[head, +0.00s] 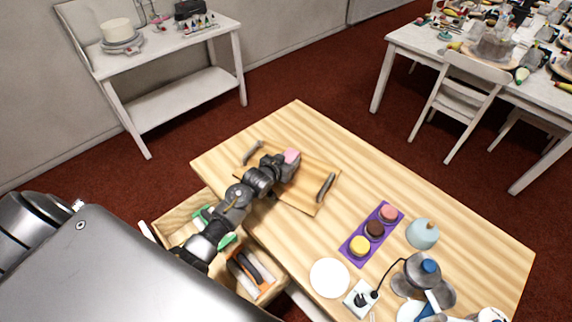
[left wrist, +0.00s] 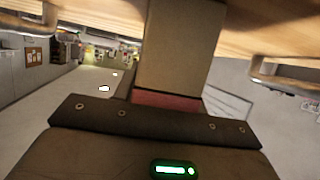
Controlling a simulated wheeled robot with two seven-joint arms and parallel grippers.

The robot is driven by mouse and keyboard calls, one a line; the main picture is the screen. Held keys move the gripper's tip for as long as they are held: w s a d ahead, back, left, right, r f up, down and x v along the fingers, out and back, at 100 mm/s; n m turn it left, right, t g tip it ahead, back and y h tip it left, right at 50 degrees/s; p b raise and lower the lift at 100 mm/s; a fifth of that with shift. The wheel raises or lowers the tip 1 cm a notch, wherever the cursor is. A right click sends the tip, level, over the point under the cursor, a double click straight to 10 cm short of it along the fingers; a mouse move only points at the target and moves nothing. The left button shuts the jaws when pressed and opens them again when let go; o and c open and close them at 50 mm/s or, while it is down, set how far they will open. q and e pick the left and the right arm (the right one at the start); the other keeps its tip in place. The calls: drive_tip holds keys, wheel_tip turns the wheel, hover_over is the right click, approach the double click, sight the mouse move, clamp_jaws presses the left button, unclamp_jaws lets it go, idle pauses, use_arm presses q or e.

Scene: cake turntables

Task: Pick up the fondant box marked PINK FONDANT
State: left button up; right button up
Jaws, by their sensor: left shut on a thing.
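The fondant box (head: 291,156) shows a small pink face in the head view, at the tip of my left gripper (head: 283,168). My left gripper is shut on it, over a wooden tray (head: 299,204) with two grey handles. In the left wrist view the box (left wrist: 178,55) is large and beige, with a pink-red part at its near end. No marking on it is readable. I cannot tell whether the box touches the tray. My right gripper is not in view.
An open drawer (head: 174,220) holds green and orange-edged items under my left arm. On the table, a purple tray (head: 354,248) bears three coloured rounds. A white disc (head: 329,278), a pale blue dome (head: 422,234) and a grey device (head: 421,270) with a cable stand at the right.

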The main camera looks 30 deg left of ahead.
sight(288, 158)
use_arm(q)
drive_tip(key=shift+r, duration=0.15)
drive_tip(key=shift+c, duration=0.4)
drive_tip(key=shift+r, duration=0.25)
wheel_tip(288, 158, up, 2)
drive_tip(key=shift+r, duration=0.2)
drive_tip(key=s+a+r+b, duration=0.2)
drive_tip(key=s+a+r, duration=0.4)
drive_tip(key=a+r, duration=0.4)
drive_tip(key=a, duration=0.2)
drive_tip(key=shift+a, duration=0.4)
